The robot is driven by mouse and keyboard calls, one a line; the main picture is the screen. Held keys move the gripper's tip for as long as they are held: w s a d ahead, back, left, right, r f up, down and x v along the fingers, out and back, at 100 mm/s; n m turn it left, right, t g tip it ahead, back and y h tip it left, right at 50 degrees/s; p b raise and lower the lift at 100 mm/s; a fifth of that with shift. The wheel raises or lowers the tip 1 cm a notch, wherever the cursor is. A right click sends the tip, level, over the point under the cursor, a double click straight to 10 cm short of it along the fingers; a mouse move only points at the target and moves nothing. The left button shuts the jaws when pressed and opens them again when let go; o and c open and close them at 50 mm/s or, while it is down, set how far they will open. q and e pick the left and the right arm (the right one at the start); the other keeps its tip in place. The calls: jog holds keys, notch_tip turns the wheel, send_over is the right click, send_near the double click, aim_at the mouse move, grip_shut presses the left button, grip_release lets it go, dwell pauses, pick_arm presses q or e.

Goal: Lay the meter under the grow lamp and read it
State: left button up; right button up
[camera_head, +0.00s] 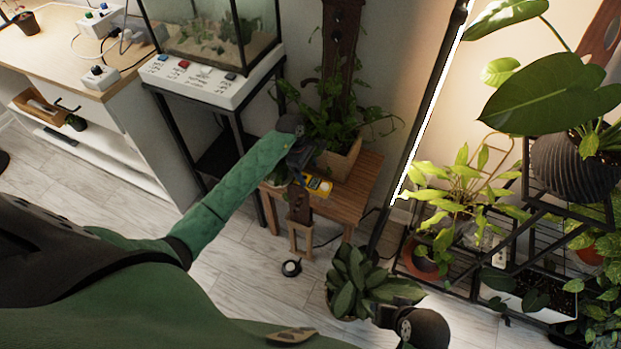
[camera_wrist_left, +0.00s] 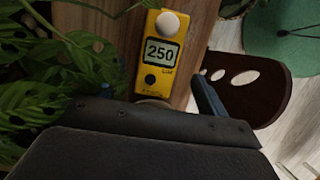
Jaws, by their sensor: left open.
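The yellow meter (camera_head: 318,185) lies on the small wooden side table (camera_head: 352,195) beside a leafy plant. In the left wrist view the meter (camera_wrist_left: 158,55) faces up, and its display reads 250, with LUX printed below. A white round sensor dome is at its far end. My left gripper (camera_head: 300,160) is over the table at the meter. It is open, with one finger on each side of the meter's near end; I cannot tell whether they touch it. The lit white bar of the grow lamp (camera_head: 432,100) leans to the right of the table.
A leafy plant in a wooden pot (camera_head: 342,158) crowds the table's back. A glass tank (camera_head: 215,35) stands at the left. A potted plant (camera_head: 362,280) is on the floor in front, and a black plant rack (camera_head: 470,265) is at the right. Floor between is partly free.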

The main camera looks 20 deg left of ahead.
pick_arm(q)
jog(key=v, duration=0.6)
jog(key=shift+r+b, duration=0.35)
jog(key=shift+r, duration=0.05)
pick_arm(e)
jog(key=shift+a+f, duration=0.3)
jog(key=shift+f, duration=0.2)
jog(key=shift+a+f, duration=0.3)
jog(key=shift+f, duration=0.2)
